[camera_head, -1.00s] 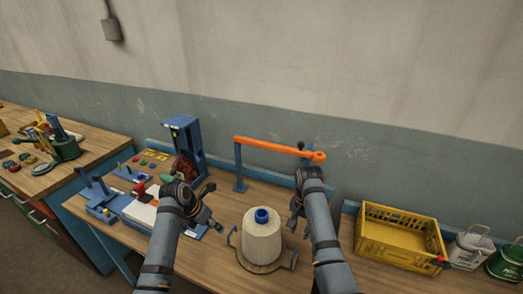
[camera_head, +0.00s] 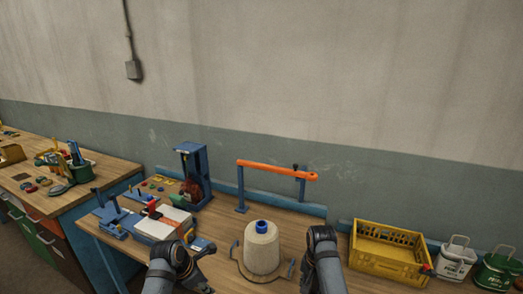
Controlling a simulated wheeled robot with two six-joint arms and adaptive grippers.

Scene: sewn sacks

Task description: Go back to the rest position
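My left arm comes in at the bottom edge, left of centre. My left gripper (camera_head: 204,271) is dark and hangs low over the bench's front, to the left of the cone of thread; its fingers are too small to read. My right arm comes in at the bottom, just right of the cone. The fingers of my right gripper are hidden behind its wrist or too small to make out. The cream cone of thread (camera_head: 261,252) with a blue top stands upright on its round base, apart from both arms.
An orange bar (camera_head: 277,170) on blue posts stands behind the cone. A blue upright stand (camera_head: 194,175) and a white pad (camera_head: 162,222) are at left. A yellow crate (camera_head: 388,252), a white tin (camera_head: 455,261) and a green tin (camera_head: 497,270) stand at right. A second bench is far left.

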